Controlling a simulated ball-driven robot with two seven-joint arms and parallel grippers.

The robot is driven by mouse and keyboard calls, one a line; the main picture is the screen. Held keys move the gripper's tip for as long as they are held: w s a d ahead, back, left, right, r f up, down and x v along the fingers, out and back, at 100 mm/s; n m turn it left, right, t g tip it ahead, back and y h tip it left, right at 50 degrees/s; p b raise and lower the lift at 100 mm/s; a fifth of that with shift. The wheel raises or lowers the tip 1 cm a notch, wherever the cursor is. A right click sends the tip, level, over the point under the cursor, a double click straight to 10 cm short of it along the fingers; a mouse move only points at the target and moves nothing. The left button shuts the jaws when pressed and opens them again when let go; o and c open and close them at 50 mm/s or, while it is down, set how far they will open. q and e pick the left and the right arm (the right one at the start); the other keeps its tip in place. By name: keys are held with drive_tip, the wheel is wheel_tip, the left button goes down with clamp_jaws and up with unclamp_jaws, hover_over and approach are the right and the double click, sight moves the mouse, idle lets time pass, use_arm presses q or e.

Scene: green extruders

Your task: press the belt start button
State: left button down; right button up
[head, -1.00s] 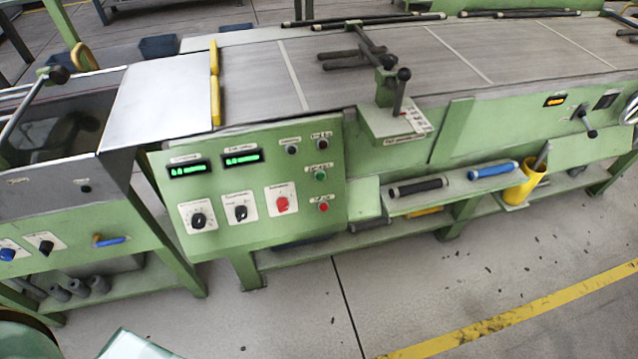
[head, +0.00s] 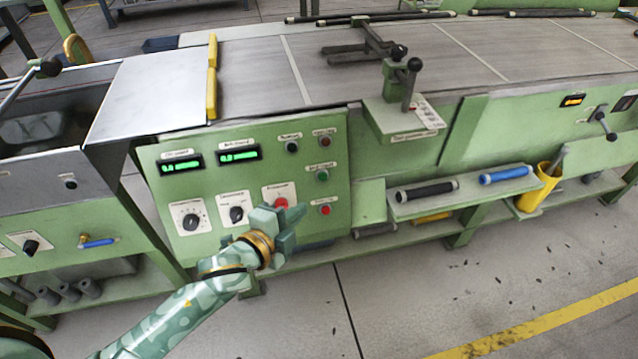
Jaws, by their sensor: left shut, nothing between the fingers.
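The green control panel (head: 160,235) stands at the front of the belt machine. On its right side a green button (head: 322,175) sits under a small label that is too blurred to read surely. A red button (head: 325,210) sits below it. My left gripper (head: 301,210) is shut and empty, in front of the lower right of the panel. In the picture it lies below and left of the green button and just left of the red one. Whether it touches the panel cannot be told. It partly covers the red rotary knob (head: 281,203). My right gripper is not in view.
Black knobs (head: 190,222) and two lit displays (head: 238,155) are on the panel's left. A shelf (head: 410,208) with black and blue rollers juts out to the right. The belt (head: 350,75) runs behind.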

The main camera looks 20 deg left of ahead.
use_arm(q)
drive_tip(key=b, duration=0.5)
approach(327, 176)
drive_tip(key=w+d, duration=0.3)
drive_tip(key=d, duration=0.1)
drive_tip(key=w+a, duration=0.1)
drive_tip(key=w+a+f+b, duration=0.1)
drive_tip(key=shift+w+a+f+b, duration=0.25)
drive_tip(key=shift+w+f+b, duration=0.05)
drive_tip(key=shift+f, duration=0.05)
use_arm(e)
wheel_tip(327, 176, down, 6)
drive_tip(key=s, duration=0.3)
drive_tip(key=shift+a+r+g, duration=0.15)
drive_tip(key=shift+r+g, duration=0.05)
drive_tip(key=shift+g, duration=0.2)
use_arm(q)
drive_tip(key=shift+r, duration=0.1)
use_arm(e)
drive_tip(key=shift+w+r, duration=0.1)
